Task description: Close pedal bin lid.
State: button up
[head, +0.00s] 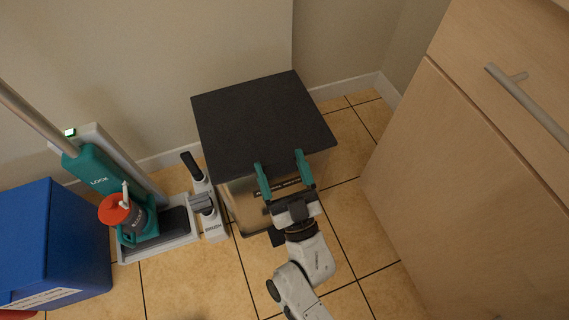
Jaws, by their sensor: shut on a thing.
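The pedal bin (238,205) stands on the tiled floor near the wall, with a shiny steel body. Its flat black lid (260,110) lies over the top of the body and looks down; I cannot tell whether a thin gap is left under its front edge. My gripper (279,160) is at the lid's front edge, its two teal fingers spaced apart and reaching over that edge. It is shut on the lid, though the contact itself is hard to see. My wrist and arm hide part of the bin's front, and a dark piece, perhaps the pedal (277,238), shows low beside my wrist.
A teal and grey floor cleaner (100,175) stands in its dock left of the bin, with brush attachments (205,205) close to the bin. A blue box (55,240) is at far left. A wooden cabinet (470,190) stands right. Tiled floor is free in front.

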jog(key=shift+s+f, duration=0.1)
jog(key=shift+f, duration=0.35)
jog(key=o, duration=1.2)
jog(key=shift+c, duration=0.2)
jog(key=shift+o, duration=1.3)
jog(key=shift+r, duration=0.15)
jog(key=p+v, duration=0.2)
jog(key=v, duration=0.8)
jog(key=shift+s+f, duration=0.25)
jog(key=shift+f, duration=0.1)
jog(key=shift+d, duration=0.15)
